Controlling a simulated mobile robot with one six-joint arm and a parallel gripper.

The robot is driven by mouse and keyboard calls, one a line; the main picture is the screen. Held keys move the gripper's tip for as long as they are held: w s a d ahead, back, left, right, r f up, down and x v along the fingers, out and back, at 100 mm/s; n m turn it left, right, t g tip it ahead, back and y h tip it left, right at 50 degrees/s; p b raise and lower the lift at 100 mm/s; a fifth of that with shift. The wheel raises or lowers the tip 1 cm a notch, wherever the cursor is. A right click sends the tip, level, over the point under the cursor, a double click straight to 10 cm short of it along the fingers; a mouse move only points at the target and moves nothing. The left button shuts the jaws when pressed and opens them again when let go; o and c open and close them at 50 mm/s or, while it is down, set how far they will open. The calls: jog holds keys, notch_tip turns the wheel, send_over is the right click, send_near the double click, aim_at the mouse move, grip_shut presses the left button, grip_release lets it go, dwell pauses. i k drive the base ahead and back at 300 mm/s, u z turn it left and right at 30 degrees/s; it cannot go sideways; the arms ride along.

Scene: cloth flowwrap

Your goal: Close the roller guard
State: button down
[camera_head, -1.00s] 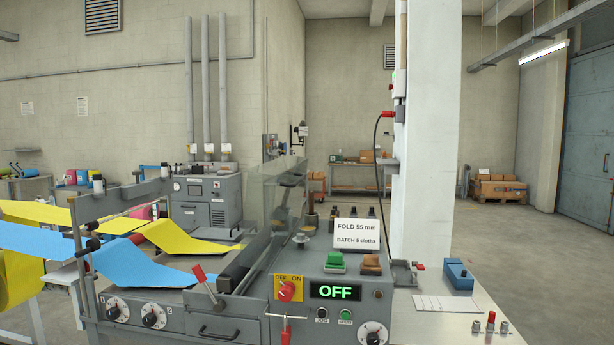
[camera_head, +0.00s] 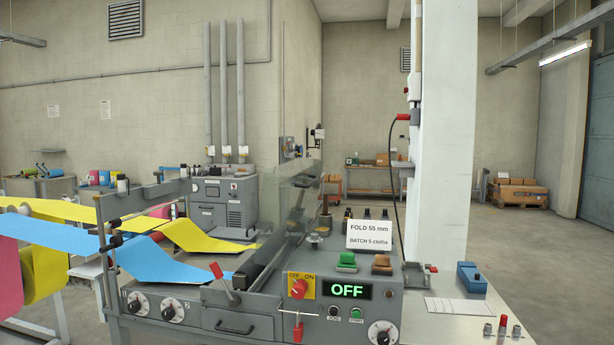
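The roller guard (camera_head: 297,200) looks like a clear panel standing raised and tilted over the grey machine (camera_head: 245,325). The dark rollers (camera_head: 262,262) below it are partly exposed. Blue cloth (camera_head: 165,268) and yellow cloth (camera_head: 195,238) run in from the left toward the rollers. The red switch (camera_head: 299,289) sits on a yellow OFF/ON plate, and the display (camera_head: 347,291) reads OFF. A red-handled lever (camera_head: 222,278) leans at the machine's front left. My gripper is not in view.
A sign (camera_head: 369,235) reading FOLD 55 mm, BATCH 5 cloths stands on the machine behind green (camera_head: 346,261) and brown (camera_head: 382,264) blocks. A blue box (camera_head: 472,277) and a white card (camera_head: 457,309) lie on the bench at right. Open floor shows at far right.

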aim_at(304, 197)
jog(key=z, duration=0.05)
jog(key=i, duration=0.95)
jog(key=u, duration=0.05)
